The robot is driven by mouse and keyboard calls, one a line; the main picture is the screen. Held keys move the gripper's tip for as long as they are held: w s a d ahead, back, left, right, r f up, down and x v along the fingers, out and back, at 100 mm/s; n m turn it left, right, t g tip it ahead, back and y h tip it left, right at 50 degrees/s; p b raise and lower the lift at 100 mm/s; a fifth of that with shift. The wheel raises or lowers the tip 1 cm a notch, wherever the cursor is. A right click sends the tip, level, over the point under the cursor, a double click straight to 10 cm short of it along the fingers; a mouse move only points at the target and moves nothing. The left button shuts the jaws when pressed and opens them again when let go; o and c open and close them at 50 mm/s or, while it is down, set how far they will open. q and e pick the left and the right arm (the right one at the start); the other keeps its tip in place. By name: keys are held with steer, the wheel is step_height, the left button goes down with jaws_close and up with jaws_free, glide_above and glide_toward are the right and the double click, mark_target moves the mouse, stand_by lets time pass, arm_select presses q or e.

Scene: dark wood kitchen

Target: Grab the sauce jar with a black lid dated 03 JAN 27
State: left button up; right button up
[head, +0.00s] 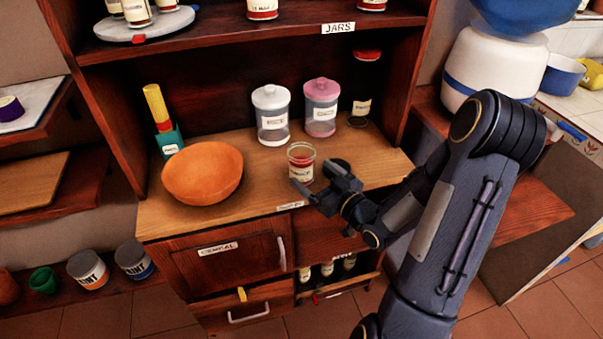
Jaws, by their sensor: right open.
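My right gripper (319,179) is open, just right of and in front of a small glass jar (301,161) with red contents and a white label. That jar stands on the wooden counter, and I see no black lid on it; its label is too small to read. Red-filled jars with white labels stand on the shelf above, one near the middle (262,9) and one further right (371,4); their tops are cut off. Several small jars (327,269) sit in the low rack under the counter, with dates unreadable. My left gripper is not in view.
On the counter are an orange bowl (203,172), a white-lidded canister (271,115), a pink-lidded canister (321,107) and a teal holder (169,142). A round tray (143,27) holds jars on the upper shelf.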

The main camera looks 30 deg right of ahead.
mark_target(297, 160)
steer(key=shift+w, duration=0.3)
steer(key=w, duration=0.2)
steer(key=w+p, duration=0.1)
steer(key=w, duration=0.1)
steer(key=w+a, duration=0.1)
steer(key=w, duration=0.2)
steer(key=shift+a+f, duration=0.1)
steer(key=shift+f, duration=0.1)
steer(key=c, duration=1.3)
steer(key=shift+c, duration=0.2)
steer(key=shift+r, duration=0.15)
